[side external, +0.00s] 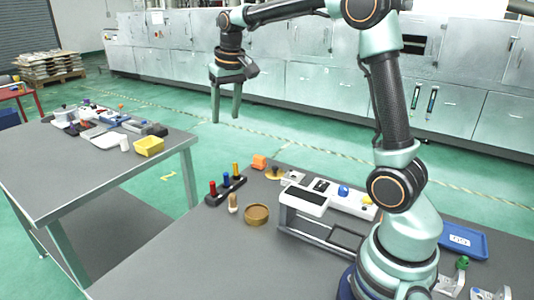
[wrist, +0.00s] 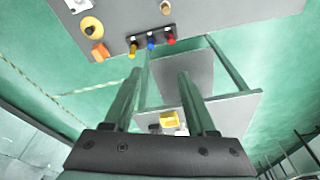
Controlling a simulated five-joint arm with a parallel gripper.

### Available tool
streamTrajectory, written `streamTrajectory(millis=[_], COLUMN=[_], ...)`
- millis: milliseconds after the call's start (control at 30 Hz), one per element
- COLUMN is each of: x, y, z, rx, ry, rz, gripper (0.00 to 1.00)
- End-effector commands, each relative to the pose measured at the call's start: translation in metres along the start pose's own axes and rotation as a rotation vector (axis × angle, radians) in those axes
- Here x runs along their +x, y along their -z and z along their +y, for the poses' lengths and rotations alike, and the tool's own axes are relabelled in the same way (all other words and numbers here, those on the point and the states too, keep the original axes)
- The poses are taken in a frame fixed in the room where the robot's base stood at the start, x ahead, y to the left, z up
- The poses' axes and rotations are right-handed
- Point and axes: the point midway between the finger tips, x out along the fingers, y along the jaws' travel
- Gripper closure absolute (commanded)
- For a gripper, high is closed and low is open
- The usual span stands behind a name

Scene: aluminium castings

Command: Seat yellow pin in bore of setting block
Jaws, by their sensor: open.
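The yellow pin (side external: 236,170) stands upright in a dark rack (side external: 226,192), at the end beside the blue pin (side external: 226,180); the red pin (side external: 213,188) is at the other end. The wrist view also shows the yellow pin (wrist: 133,49) at the left end of the rack. My gripper (side external: 226,119) is open and empty, with its fingers pointing down, high above and apart from the pins. In the wrist view, my gripper (wrist: 160,75) has its two fingers spread below the rack. I cannot tell for sure which piece is the setting block, and no bore is clear.
A white-topped fixture (side external: 303,198) and a blue tray (side external: 462,240) stand farther right. A second table (side external: 100,165) holds several items.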

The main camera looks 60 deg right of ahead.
Motion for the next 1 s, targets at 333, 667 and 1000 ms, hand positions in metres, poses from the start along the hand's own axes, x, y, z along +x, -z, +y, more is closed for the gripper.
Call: streamTrajectory(millis=[333, 667, 1000], x=[0.081, 0.125, 0.173], y=[0.058, 0.070, 0.061], z=[0.049, 0.074, 0.076], rx=[0.158, 0.230, 0.232], ry=[-0.035, -0.048, -0.048], rz=[-0.127, -0.181, -0.184], gripper=[0.43, 0.43, 0.43])
